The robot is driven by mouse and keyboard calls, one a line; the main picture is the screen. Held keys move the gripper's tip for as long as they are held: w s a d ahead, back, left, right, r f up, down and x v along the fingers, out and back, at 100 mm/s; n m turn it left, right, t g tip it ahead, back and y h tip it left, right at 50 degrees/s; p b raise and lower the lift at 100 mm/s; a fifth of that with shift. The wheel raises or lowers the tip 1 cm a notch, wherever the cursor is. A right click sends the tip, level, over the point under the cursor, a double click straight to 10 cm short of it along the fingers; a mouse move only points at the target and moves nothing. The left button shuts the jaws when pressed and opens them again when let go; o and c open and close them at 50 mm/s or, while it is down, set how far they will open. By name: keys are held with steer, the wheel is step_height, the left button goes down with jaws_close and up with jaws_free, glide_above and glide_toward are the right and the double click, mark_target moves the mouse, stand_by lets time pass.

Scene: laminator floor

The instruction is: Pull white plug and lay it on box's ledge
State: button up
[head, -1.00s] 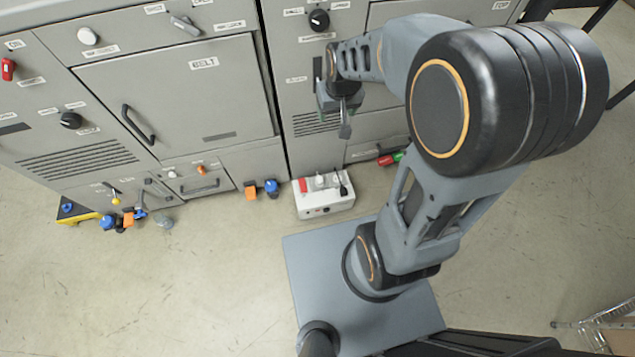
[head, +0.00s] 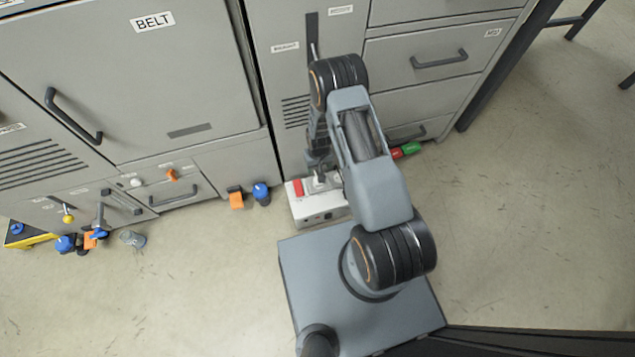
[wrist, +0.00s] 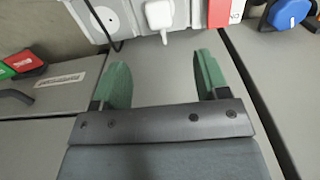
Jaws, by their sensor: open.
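The white box (head: 320,210) stands on the floor against the grey cabinet. Its red switch (head: 298,188) is at the left in the head view and at the right in the wrist view (wrist: 226,12). The white plug (wrist: 159,15) sits in the top of the wrist view, on the box's face, with a short white tail. My gripper (wrist: 160,60) is open and empty, its green fingers apart and short of the plug, which lies roughly in line with the gap. In the head view my arm partly hides the plug and box. I cannot make out the ledge clearly.
A black cord (wrist: 106,28) runs from a round socket beside the plug. Blue (head: 261,194) and orange (head: 236,199) pieces lie left of the box. Red and green pieces (head: 406,150) lie right of it.

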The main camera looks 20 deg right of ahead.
steer(key=shift+s+f, duration=0.1)
steer(key=shift+f, duration=1.35)
step_height(320, 180, down, 9)
steer(key=b, duration=0.7)
steer(key=shift+b, duration=0.3)
steer(key=shift+c, duration=0.2)
jaws_close()
steer(key=shift+r, duration=0.1)
stand_by(0.6)
steer(key=shift+r, duration=0.2)
